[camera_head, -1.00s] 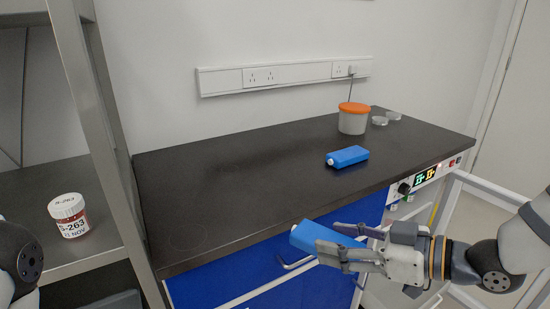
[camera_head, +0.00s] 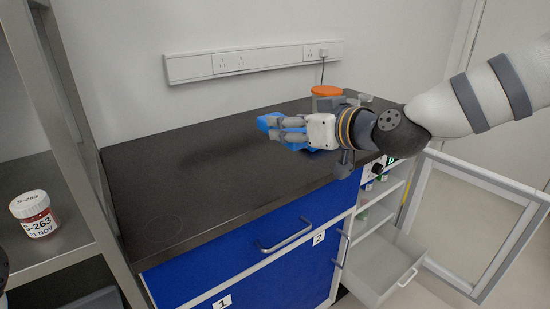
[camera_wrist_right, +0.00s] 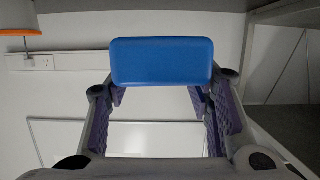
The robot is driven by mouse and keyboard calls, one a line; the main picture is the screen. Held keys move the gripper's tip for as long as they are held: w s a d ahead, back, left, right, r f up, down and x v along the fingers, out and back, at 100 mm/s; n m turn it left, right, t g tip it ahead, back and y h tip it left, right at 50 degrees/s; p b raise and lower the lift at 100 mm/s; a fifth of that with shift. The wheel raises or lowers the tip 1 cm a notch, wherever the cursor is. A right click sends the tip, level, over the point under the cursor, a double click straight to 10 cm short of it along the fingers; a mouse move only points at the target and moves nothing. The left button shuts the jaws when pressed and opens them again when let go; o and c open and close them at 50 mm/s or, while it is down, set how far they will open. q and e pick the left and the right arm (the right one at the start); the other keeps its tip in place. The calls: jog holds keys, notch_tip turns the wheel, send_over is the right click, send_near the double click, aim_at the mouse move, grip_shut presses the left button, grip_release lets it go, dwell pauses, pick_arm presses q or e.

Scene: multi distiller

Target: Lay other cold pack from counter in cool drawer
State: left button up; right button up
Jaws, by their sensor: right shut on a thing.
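My right gripper (camera_head: 284,128) is shut on a blue cold pack (camera_head: 268,122) and holds it above the counter (camera_head: 190,190). In the right wrist view the cold pack (camera_wrist_right: 162,61) shows broad and level between the fingers (camera_wrist_right: 160,100). A second blue pack lies on the counter behind the right gripper, mostly hidden by it; only bits of blue show. Below the counter's right end, a pale, clear-walled drawer (camera_head: 385,268) is pulled out of an open cabinet and looks empty.
The cabinet's framed door (camera_head: 487,205) stands open at the right. A labelled red-and-white jar (camera_head: 35,214) is on the metal shelf at left. Blue drawers with handles (camera_head: 287,236) are shut. The counter's left half is clear.

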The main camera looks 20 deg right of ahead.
jog(key=b, duration=0.4)
send_over(278, 164)
jog(key=f, duration=0.9)
jog(key=shift+s+f, duration=0.2)
jog(key=shift+s, duration=0.2)
pick_arm(q)
jog(key=s+f+g, duration=0.2)
jog(key=s+f, duration=0.3)
jog(key=shift+s+f, duration=0.15)
jog(key=shift+f, duration=0.2)
pick_arm(e)
jog(key=shift+w+f, duration=0.2)
jog(key=shift+f, duration=0.6)
jog(key=shift+w+f, duration=0.2)
jog(key=shift+f, duration=0.55)
jog(key=shift+f, duration=0.25)
pick_arm(q)
jog(key=shift+s, duration=0.1)
pick_arm(e)
jog(key=o, duration=1.4)
